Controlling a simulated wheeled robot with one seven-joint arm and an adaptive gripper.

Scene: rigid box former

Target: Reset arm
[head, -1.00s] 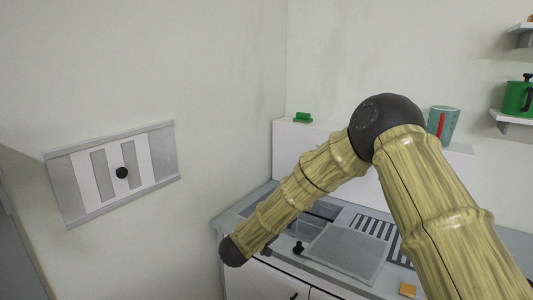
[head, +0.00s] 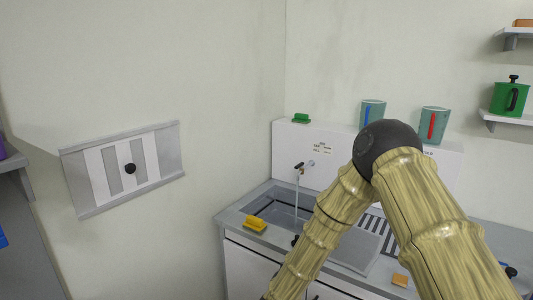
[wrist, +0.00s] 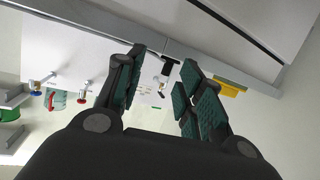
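My gripper (wrist: 158,85) shows in the wrist view with its two dark, green-padded fingers spread apart. No object shows held between the fingers. A tap and pale wall panel show beyond them, and a yellow object (wrist: 228,88) lies past the right finger. In the head view my bent arm, with wood-like links and a dark elbow ball, reaches down in front of the counter. The gripper itself is outside the head view.
The counter (head: 228,216) holds a sink (head: 285,208) with a tap (head: 297,190), a yellow brush-like object (head: 256,223) and an orange block (head: 400,280). Two cups (head: 372,113) (head: 434,125) stand on the ledge. A panel with a black knob (head: 130,168) hangs on the left wall.

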